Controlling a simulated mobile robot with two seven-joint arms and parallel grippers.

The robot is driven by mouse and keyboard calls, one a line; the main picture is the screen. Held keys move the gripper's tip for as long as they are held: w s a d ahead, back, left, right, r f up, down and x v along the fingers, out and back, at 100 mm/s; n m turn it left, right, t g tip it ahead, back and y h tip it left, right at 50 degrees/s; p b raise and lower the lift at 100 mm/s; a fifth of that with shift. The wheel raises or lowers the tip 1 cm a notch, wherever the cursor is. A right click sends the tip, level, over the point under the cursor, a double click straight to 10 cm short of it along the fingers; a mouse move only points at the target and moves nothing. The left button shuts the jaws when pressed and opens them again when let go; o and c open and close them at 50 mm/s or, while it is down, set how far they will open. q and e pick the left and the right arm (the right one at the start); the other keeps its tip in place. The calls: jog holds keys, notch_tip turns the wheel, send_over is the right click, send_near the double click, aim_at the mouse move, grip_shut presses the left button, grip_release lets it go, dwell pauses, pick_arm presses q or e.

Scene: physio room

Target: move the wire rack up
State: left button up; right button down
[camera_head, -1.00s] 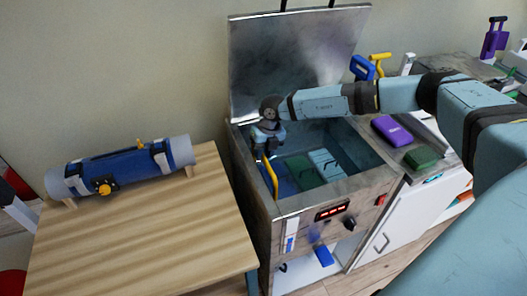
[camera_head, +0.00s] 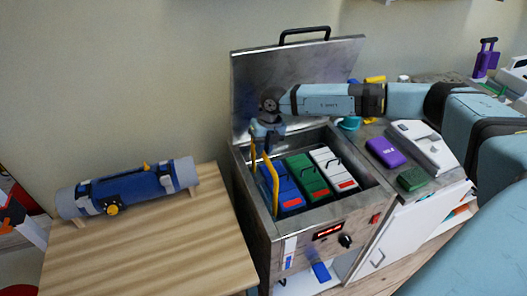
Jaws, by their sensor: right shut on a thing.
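The wire rack (camera_head: 274,186) shows mainly as a yellow bent handle at the left side of the open metal tank (camera_head: 330,220). Blue (camera_head: 284,187), green (camera_head: 308,177) and white (camera_head: 332,168) packs stand in a row inside, their tops close to the tank's rim. The rest of the rack is hidden by the packs and tank walls. My right gripper (camera_head: 266,143) points down above the tank's left side, shut on the top of the yellow handle. My left gripper is out of view.
The tank's metal lid (camera_head: 295,85) stands open behind my right arm. A purple case (camera_head: 385,152) and a green case (camera_head: 413,179) lie on the counter to the right. A wooden table (camera_head: 150,245) at the left bears a blue roll (camera_head: 125,190); its front is clear.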

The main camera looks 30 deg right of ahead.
jog(key=c, duration=1.1)
grip_release()
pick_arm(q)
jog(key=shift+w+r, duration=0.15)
pick_arm(e)
jog(key=shift+f, duration=0.1)
